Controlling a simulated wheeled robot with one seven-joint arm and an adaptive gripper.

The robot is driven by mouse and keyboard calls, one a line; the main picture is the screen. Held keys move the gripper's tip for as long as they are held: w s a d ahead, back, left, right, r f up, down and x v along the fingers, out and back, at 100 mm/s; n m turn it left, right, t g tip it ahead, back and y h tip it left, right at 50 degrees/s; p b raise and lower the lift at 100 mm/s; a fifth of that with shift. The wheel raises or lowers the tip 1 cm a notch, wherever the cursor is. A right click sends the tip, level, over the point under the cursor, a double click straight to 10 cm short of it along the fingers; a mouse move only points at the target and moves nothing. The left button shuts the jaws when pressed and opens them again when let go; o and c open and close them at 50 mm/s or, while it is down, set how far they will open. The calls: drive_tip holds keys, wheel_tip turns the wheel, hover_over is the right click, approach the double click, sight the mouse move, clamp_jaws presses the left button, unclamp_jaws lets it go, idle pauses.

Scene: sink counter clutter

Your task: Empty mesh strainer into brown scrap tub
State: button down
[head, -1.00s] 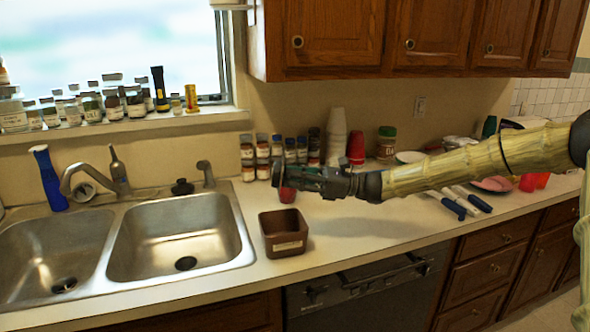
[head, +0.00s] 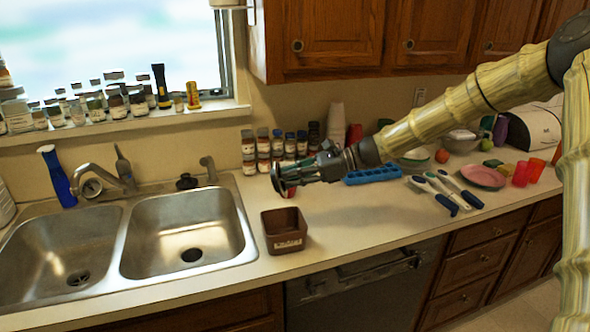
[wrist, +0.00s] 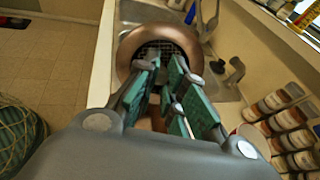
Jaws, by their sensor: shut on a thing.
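The mesh strainer (wrist: 128,47) shows in the wrist view as a round copper-coloured rim with a wire grid, just beyond my fingertips. My gripper (wrist: 163,78) is shut on it between its green finger pads. In the head view my gripper (head: 318,170) holds the strainer (head: 278,180) edge-on, above the counter and over the back of the brown scrap tub (head: 285,244). The strainer's contents cannot be made out.
The double sink (head: 185,235) lies left of the tub. Spice jars (head: 262,150) stand behind my gripper against the wall. A blue tray (head: 373,175), utensils (head: 440,190) and a pink plate (head: 483,177) lie to the right. The counter front right of the tub is clear.

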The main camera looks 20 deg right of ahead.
drive_tip(key=shift+a+r+g+h+p, duration=0.1)
drive_tip(key=shift+r+g+h+p, duration=0.3)
drive_tip(key=shift+h+p, duration=1)
drive_tip(key=p, duration=0.4)
drive_tip(key=shift+w+a+r+h+p, duration=0.1)
drive_tip(key=shift+a+r+h+p, duration=0.05)
drive_tip(key=shift+r+h+p, duration=0.15)
drive_tip(key=shift+p, duration=0.4)
drive_tip(key=shift+a+r+g+h+p, duration=0.1)
drive_tip(key=shift+g+h+p, duration=0.2)
drive_tip(key=shift+h+p, duration=0.6)
drive_tip(key=shift+p, duration=0.6)
drive_tip(key=h+p, duration=0.1)
drive_tip(key=p, duration=0.2)
drive_tip(key=shift+a+r+g+p, duration=0.15)
drive_tip(key=shift+a+g+p, duration=0.05)
drive_tip(key=shift+g+p, duration=0.15)
